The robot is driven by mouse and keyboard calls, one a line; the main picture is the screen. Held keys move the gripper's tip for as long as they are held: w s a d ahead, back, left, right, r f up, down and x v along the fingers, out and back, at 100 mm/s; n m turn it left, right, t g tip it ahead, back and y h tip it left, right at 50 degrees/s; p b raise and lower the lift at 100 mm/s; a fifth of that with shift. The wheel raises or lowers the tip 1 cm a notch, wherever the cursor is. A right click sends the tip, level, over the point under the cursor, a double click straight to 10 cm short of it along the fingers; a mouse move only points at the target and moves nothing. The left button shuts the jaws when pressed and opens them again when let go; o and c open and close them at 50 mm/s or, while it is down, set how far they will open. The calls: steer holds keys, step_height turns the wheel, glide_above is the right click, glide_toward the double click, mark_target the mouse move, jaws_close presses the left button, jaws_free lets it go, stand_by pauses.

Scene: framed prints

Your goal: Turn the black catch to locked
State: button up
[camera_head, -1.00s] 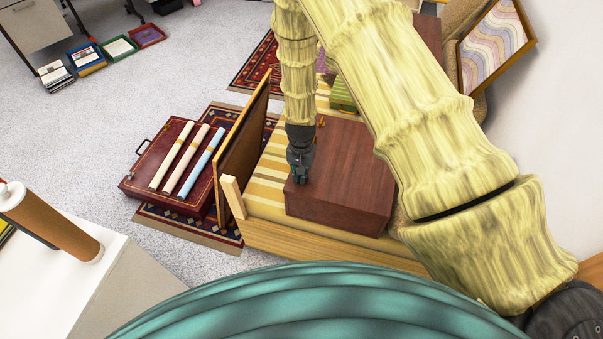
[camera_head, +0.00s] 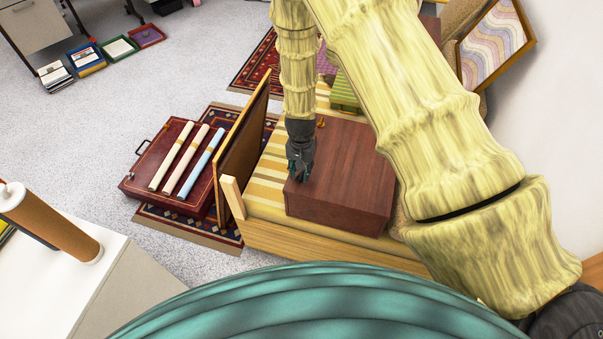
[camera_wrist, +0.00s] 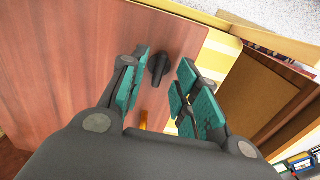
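The black catch (camera_wrist: 157,69) shows in the wrist view as a small dark knob with a raised grip on the face of a reddish-brown wooden box (camera_wrist: 70,60). In the head view the box (camera_head: 345,180) stands on a striped surface, and the catch is hidden behind my gripper. My gripper (camera_wrist: 160,82) is open, with a teal-padded finger on each side of the catch. A gap shows between the catch and the right finger; contact on the left is unclear. In the head view my gripper (camera_head: 299,172) is at the box's left side.
A brass-coloured piece (camera_wrist: 143,120) is on the box near the catch. A brown framed panel (camera_head: 243,150) stands upright left of the box. A maroon case (camera_head: 170,175) with rolled tubes lies beyond it. My arm covers the area right of the box.

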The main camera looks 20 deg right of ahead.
mark_target(301, 176)
step_height(301, 176, up, 10)
steer(key=shift+f, duration=0.15)
stand_by(0.3)
stand_by(0.4)
steer(key=shift+n+h, duration=0.4)
steer(key=shift+n, duration=0.3)
steer(key=s+d+f, duration=0.1)
steer(key=s+f, duration=0.1)
steer(key=s+d+f, duration=0.1)
steer(key=s+f, duration=0.1)
steer(key=s, duration=0.1)
steer(key=s+d+f, duration=0.1)
steer(key=s+f, duration=0.2)
steer(key=shift+s+f, duration=0.1)
steer(key=shift+s, duration=0.15)
steer(key=s+f+n, duration=0.2)
steer(key=s+f, duration=0.2)
steer(key=s, duration=0.9)
steer(key=s+f+n, duration=0.3)
steer(key=s+f, duration=0.1)
steer(key=s, duration=1)
steer(key=shift+s+d+f+y, duration=0.2)
steer(key=shift+s+d+y, duration=0.05)
steer(key=shift+d+y, duration=0.15)
